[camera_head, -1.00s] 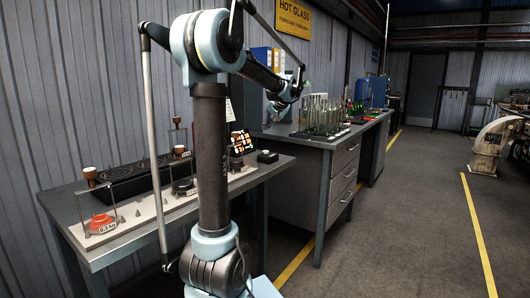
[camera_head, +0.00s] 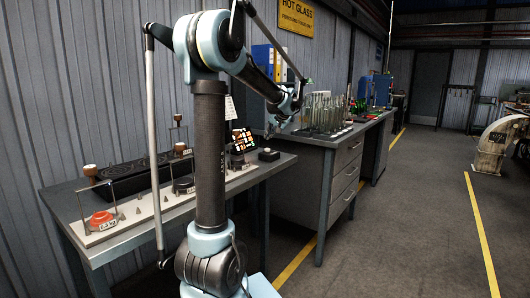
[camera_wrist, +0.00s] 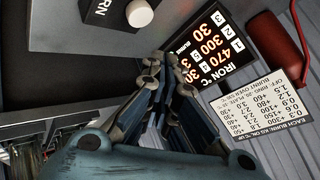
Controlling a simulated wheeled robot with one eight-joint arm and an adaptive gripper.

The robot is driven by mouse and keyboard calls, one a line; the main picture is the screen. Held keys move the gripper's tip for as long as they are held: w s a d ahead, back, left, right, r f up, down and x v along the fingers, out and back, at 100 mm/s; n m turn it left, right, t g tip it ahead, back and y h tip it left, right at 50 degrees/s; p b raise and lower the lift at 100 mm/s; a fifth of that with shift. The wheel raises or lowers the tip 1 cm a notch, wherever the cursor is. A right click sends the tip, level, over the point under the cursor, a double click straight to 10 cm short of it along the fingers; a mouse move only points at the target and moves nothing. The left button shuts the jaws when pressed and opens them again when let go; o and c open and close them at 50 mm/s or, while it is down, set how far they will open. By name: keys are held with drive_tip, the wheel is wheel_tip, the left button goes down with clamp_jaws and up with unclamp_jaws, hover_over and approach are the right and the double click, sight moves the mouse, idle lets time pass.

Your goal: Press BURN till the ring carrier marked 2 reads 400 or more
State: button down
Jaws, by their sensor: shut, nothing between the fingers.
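The BURN control shows in the wrist view as a black box (camera_wrist: 88,14) lettered "RN" at the visible end, with a white round button (camera_wrist: 139,13) at the top edge. The lit display (camera_wrist: 209,47), upside down, is headed IRON °C; row 1 reads 470, row 2 reads 300, row 3 reads 30. My gripper (camera_wrist: 167,76) is shut and empty, apart from the button and pointing between it and the display. In the head view, the small black box (camera_head: 268,155) is at the bench's right end, beside the display (camera_head: 242,140). Which ring carrier is marked 2 cannot be read.
A printed card (camera_wrist: 265,104) headed EACH BURN is beside the display. The bench (camera_head: 130,243) holds several carriers, including one with a red ring (camera_head: 101,220) at the front left, and a black hob-like plate.

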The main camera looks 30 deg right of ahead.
sight(269, 149)
drive_tip(key=shift+f, duration=1.55)
drive_tip(key=shift+f, duration=0.1)
drive_tip(key=shift+f, duration=0.3)
drive_tip(key=shift+f, duration=0.4)
idle(1.1)
drive_tip(key=shift+r, duration=0.85)
drive_tip(key=shift+r, duration=2.5)
